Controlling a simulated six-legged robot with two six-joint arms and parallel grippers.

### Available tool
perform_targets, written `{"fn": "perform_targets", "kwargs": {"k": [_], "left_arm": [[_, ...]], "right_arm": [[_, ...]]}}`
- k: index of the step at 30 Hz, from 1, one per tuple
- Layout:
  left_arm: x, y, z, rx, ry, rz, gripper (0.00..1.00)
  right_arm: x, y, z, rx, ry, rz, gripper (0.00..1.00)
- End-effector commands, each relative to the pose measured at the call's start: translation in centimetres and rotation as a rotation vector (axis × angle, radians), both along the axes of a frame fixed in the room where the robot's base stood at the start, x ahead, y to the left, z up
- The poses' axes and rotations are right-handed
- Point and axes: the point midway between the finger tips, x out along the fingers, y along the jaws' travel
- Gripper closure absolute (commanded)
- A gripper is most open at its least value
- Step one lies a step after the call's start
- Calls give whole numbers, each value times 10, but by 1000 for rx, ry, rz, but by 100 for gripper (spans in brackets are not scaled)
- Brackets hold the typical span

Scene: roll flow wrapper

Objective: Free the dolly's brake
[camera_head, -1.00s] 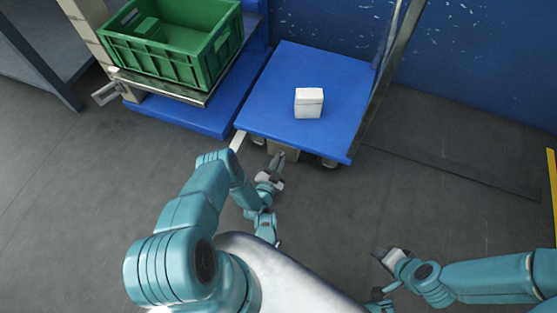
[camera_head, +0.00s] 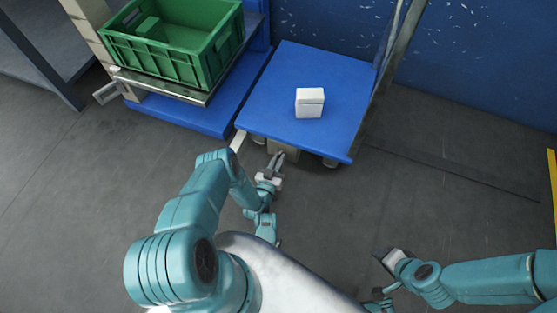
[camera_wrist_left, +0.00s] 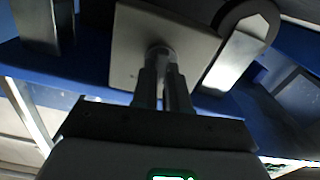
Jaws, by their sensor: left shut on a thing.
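The dolly has a blue deck (camera_head: 274,118) and stands below the blue wall. A beige plate (camera_head: 293,153) shows under its front edge; the plate is larger in the left wrist view (camera_wrist_left: 135,45). A short grey round pin (camera_wrist_left: 160,57), which looks like the brake's knob, stands out from the plate. My left gripper (camera_head: 278,160) is at the dolly's front edge, shut on this pin, with its fingertips (camera_wrist_left: 163,75) around the pin's end. The fingers hide part of the pin. My right gripper (camera_head: 382,254) is over bare floor, away from the dolly; its jaws are too small to judge.
A white box (camera_head: 309,103) sits on the dolly's deck. A green crate (camera_head: 203,72) stands on a rack to the left. In the left wrist view a caster wheel (camera_wrist_left: 262,14) is close to the plate's right. The floor at right is clear.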

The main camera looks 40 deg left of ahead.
Motion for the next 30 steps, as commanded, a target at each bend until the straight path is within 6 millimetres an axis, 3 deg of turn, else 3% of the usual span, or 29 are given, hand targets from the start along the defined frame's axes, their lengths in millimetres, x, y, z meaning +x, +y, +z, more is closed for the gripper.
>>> {"fn": "perform_targets", "kwargs": {"k": [15, 30], "left_arm": [[2, 2, 1, -333, -84, -2, 100], [2, 3, 1, -402, -102, -3, 100]], "right_arm": [[0, 0, 0, 0, 0, 0, 57], [0, 0, 0, 0, 0, 0, 57]]}}
